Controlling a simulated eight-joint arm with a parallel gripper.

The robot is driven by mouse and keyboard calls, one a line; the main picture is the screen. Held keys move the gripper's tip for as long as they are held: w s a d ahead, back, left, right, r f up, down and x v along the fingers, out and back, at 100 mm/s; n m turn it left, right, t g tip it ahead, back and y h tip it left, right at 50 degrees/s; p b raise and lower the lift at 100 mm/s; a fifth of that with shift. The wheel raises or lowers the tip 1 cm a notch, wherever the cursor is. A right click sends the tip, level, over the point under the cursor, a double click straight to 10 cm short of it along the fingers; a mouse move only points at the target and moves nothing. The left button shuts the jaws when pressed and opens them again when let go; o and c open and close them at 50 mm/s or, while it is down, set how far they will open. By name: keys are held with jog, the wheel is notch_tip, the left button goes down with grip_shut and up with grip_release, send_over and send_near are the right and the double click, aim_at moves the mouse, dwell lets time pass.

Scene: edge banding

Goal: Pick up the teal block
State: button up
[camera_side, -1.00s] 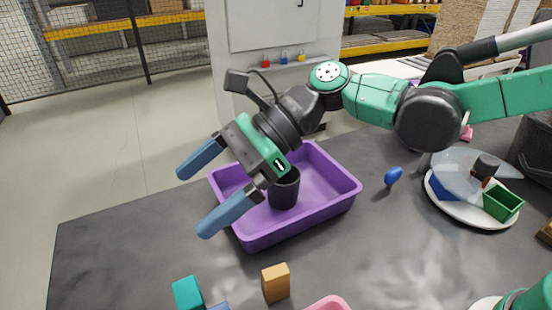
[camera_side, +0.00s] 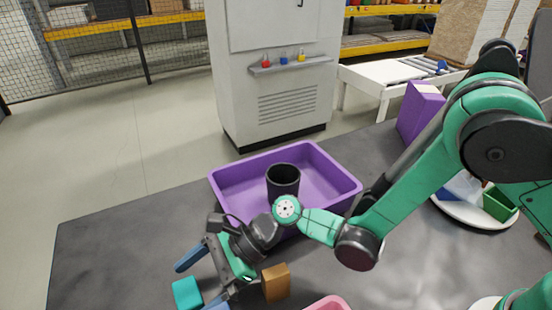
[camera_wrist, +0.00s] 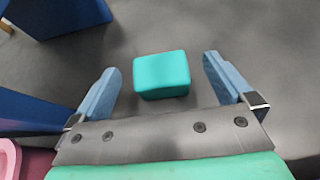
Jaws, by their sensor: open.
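The teal block (camera_side: 187,293) lies on the dark table near the front edge of the side view. In the wrist view the teal block (camera_wrist: 162,74) sits between and just beyond my two blue fingertips, with clear table on both sides of it. My gripper (camera_side: 200,283) is open and empty, low over the table beside the block. Its fingers (camera_wrist: 160,82) are spread wider than the block in the wrist view. I cannot tell its exact height above the table.
An orange-brown block (camera_side: 276,282) stands close to my gripper's right. A purple tray (camera_side: 232,182) holding a black cup (camera_side: 283,179) is behind. A blue object (camera_wrist: 60,15) is close by. A pink container (camera_side: 328,303) is at the front; a white plate (camera_side: 470,213) is at right.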

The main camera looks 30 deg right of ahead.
jog(key=shift+a+f, duration=0.15)
jog(key=shift+a, duration=0.2)
jog(key=c, duration=1.3)
